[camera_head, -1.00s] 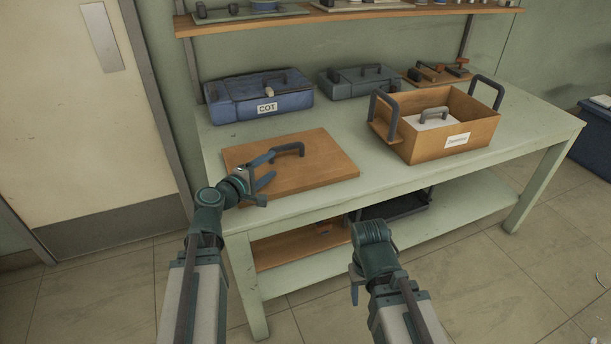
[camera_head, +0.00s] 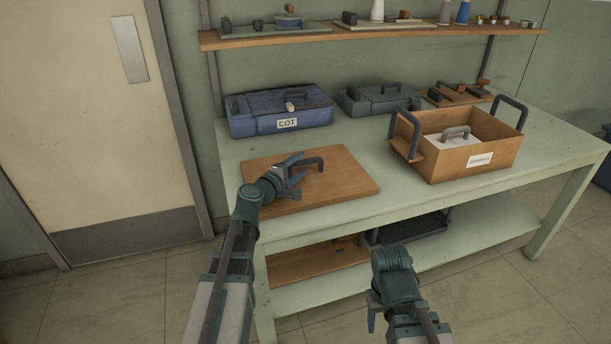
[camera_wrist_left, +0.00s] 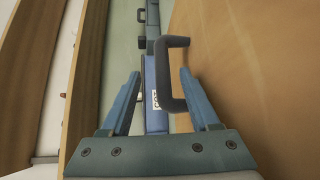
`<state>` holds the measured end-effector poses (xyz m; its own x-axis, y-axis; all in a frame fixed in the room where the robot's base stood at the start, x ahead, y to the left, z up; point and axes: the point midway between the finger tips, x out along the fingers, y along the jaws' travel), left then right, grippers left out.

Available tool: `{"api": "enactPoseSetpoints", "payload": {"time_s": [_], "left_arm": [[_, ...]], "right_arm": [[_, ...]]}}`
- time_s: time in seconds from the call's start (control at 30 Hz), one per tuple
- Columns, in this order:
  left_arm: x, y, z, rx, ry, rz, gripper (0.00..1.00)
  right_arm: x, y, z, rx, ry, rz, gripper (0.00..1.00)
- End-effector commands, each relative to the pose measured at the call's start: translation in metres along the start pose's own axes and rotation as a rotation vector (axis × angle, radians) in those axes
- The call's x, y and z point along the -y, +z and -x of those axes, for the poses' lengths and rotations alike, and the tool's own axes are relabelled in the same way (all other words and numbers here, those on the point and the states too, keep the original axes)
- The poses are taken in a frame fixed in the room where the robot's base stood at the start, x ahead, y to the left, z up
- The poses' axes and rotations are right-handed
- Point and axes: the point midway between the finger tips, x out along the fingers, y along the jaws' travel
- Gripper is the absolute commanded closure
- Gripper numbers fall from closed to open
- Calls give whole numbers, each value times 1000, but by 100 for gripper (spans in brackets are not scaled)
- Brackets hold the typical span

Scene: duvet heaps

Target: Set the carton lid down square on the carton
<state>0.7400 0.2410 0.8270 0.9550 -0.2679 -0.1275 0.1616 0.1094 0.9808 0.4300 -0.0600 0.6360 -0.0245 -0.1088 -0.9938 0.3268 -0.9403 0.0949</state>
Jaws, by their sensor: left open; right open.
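The carton lid (camera_head: 345,178) is a flat brown board with a dark grey handle (camera_head: 321,161), lying on the left part of the green table. The carton (camera_head: 467,158) is an open brown box with dark side handles and a white label, standing to the right of the lid. Something white with a grey handle sits inside it. My left gripper (camera_head: 296,172) is open over the lid's left part, near the handle. In the left wrist view the lid (camera_wrist_left: 240,70) fills the right side and the handle (camera_wrist_left: 168,75) shows between the open fingers (camera_wrist_left: 160,95). My right gripper (camera_head: 373,310) hangs low in front of the table.
A blue case labelled COT (camera_head: 280,112) and a grey-blue case (camera_head: 378,98) stand behind the lid. A wooden shelf (camera_head: 400,32) with small items runs above. A dark tray (camera_head: 412,228) lies on the lower shelf. Bare tabletop (camera_head: 395,187) lies between lid and carton.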

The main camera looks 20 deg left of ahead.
Motion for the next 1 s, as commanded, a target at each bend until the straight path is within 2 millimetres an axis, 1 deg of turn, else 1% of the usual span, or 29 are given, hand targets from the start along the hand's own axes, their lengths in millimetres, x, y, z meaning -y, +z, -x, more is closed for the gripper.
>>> {"api": "enactPoseSetpoints", "payload": {"time_s": [0.17, 0.27, 0.43, 0.53, 0.77, 0.8, 0.87, 1.0], "left_arm": [[1, 1, -4, 1, 0, 0, 38], [3, 2, -14, 3, -1, -1, 38], [5, 4, -40, 2, 0, 0, 38], [4, 5, -51, 3, 0, 0, 38], [4, 5, -52, 1, 0, 0, 38], [4, 5, -52, 1, 0, 0, 42], [4, 5, -52, 1, 0, 0, 52], [4, 5, -52, 1, 0, 0, 78]], "right_arm": [[0, 0, -1, 0, 0, 0, 43], [0, 0, -4, 0, 0, 0, 43], [1, 0, -9, 0, 0, 0, 43], [1, -1, -10, 0, 0, 0, 43], [1, 0, -9, 0, 0, 0, 43], [1, 0, -9, 0, 0, 0, 43], [1, 0, -9, 0, 0, 0, 43], [1, 0, -9, 0, 0, 0, 43]]}}
